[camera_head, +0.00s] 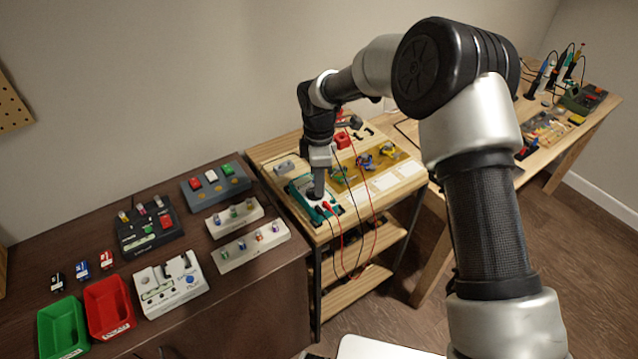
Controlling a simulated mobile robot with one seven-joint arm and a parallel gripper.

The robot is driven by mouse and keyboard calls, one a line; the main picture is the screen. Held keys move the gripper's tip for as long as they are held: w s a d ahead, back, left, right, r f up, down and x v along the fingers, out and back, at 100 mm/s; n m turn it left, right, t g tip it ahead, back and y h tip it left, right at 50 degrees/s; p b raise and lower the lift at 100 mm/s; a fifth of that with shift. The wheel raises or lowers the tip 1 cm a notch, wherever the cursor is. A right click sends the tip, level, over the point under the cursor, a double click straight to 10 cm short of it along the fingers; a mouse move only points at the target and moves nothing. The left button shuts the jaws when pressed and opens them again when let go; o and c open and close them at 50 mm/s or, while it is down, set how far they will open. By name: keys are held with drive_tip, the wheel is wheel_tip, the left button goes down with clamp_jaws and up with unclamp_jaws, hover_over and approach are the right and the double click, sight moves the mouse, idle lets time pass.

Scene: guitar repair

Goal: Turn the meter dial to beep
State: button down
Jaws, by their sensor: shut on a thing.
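The meter (301,184) is a teal-edged box lying on the wooden cart top, near its left front corner. A dark round dial shows on it, mostly hidden under my gripper. My gripper (317,194) points straight down over the meter, and its fingers are shut on the dial. The dial's marks and pointer are too small and too covered to read. Red and black leads (328,207) plug in at the meter's front edge and hang down past the cart.
A dark cabinet at left holds a green bin (62,327), a red bin (108,306), a white device (171,284) and several switch boxes. A yellow mat (345,181) with small parts lies right of the meter. A workbench with tools stands at the back right.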

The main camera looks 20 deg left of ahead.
drive_tip(key=shift+w+n, duration=0.1)
drive_tip(key=shift+n, duration=0.7)
drive_tip(key=c, duration=1.8)
unclamp_jaws()
drive_tip(key=shift+c, duration=0.2)
drive_tip(key=shift+r, duration=0.1)
wheel_tip(320, 180, up, 17)
drive_tip(key=shift+r, duration=0.15)
